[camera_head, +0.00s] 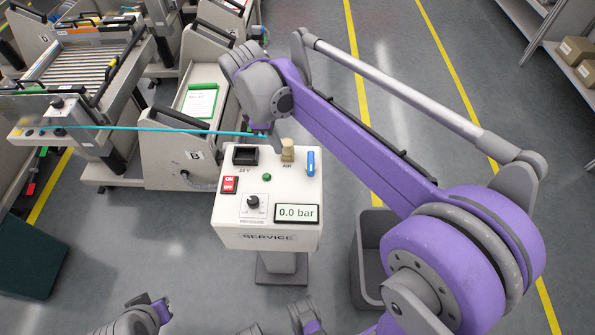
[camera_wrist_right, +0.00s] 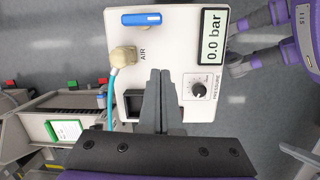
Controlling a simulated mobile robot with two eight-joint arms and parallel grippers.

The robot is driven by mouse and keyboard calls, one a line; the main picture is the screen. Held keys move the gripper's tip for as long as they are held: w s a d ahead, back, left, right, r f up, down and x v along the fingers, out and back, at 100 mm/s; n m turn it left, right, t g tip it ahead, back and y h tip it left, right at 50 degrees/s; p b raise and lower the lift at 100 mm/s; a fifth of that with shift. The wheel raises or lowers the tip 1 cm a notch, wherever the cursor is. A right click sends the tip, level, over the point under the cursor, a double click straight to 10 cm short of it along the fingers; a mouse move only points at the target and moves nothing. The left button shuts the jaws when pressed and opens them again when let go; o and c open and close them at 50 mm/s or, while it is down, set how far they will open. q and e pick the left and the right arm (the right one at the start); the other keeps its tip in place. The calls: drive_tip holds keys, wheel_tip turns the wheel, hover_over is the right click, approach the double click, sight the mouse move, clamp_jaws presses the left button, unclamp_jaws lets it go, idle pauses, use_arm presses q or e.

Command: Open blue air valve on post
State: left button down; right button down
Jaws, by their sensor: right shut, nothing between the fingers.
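The blue valve lever (camera_head: 310,163) is at the back right of the white service box (camera_head: 229,209) on the post, pointing front to back. In the right wrist view the lever (camera_wrist_right: 141,19) lies crosswise near the top. Beside it is the brass AIR coupling (camera_head: 287,150), also in the right wrist view (camera_wrist_right: 123,58). A teal hose (camera_wrist_right: 109,100) runs to the coupling. My right gripper (camera_wrist_right: 160,72) is shut and empty over the box, beside the coupling and apart from the lever. In the head view my right gripper (camera_head: 275,146) is partly hidden by its wrist. My left gripper's fingers do not show.
The display (camera_head: 296,213) reads 0.0 bar. The box also has a pressure knob (camera_head: 253,202), a red ON/OFF switch (camera_head: 229,185) and a black socket (camera_head: 245,155). Feeder trolleys (camera_head: 180,150) stand on the left. A grey bin (camera_head: 368,255) stands right of the post.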

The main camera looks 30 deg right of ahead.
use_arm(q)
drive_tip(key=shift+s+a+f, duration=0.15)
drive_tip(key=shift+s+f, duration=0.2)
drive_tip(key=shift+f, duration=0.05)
use_arm(e)
drive_tip(key=shift+w+a+f+n+g, duration=0.1)
drive_tip(key=shift+w+f+n+g, duration=0.05)
drive_tip(key=shift+w+n, duration=0.25)
drive_tip(key=shift+w+a+f+n+g, duration=0.1)
drive_tip(key=shift+w+n+g, duration=0.05)
drive_tip(key=shift+w+n, duration=0.2)
drive_tip(key=shift+w, duration=0.1)
drive_tip(key=b+x, duration=0.1)
drive_tip(key=x, duration=0.8)
drive_tip(key=shift+d+f+b, duration=0.15)
drive_tip(key=shift+d+b, duration=0.05)
drive_tip(key=shift+b, duration=0.1)
drive_tip(key=d, duration=0.1)
drive_tip(key=s+d, duration=0.1)
drive_tip(key=shift+s+d+f, duration=0.3)
drive_tip(key=shift+s+d, duration=0.35)
drive_tip(key=shift+d, duration=0.15)
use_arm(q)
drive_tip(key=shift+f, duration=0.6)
